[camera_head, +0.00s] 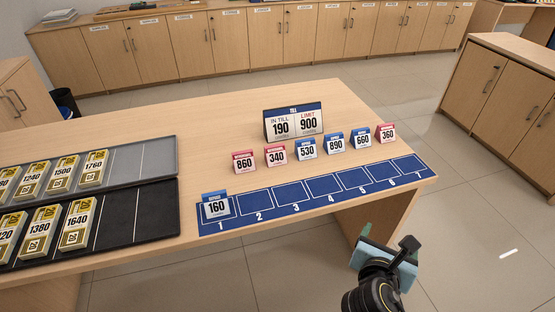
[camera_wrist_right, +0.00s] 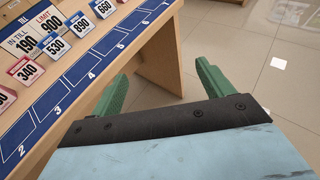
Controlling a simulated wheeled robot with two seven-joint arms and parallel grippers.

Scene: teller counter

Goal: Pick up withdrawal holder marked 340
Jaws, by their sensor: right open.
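The withdrawal holder marked 340 (camera_head: 276,156) is a small tent-shaped card with a red top band. It stands upright on the counter behind the blue numbered strip, between the red 860 holder (camera_head: 244,162) and the blue 530 holder (camera_head: 306,148). It also shows at the left of the right wrist view (camera_wrist_right: 27,70). My right gripper (camera_head: 388,243) is beyond the counter's front edge, right of and apart from the 340 holder. Its green fingers (camera_wrist_right: 160,88) are spread, with nothing between them. My left gripper is not in view.
The blue strip (camera_head: 337,199) has slots 1 to 7; the blue 160 holder (camera_head: 216,206) stands on slot 1. Blue 890 (camera_head: 334,142), 660 (camera_head: 361,138) and red 360 (camera_head: 386,133) holders continue the row. A till sign (camera_head: 293,123) stands behind. Trays with yellow bundles lie left.

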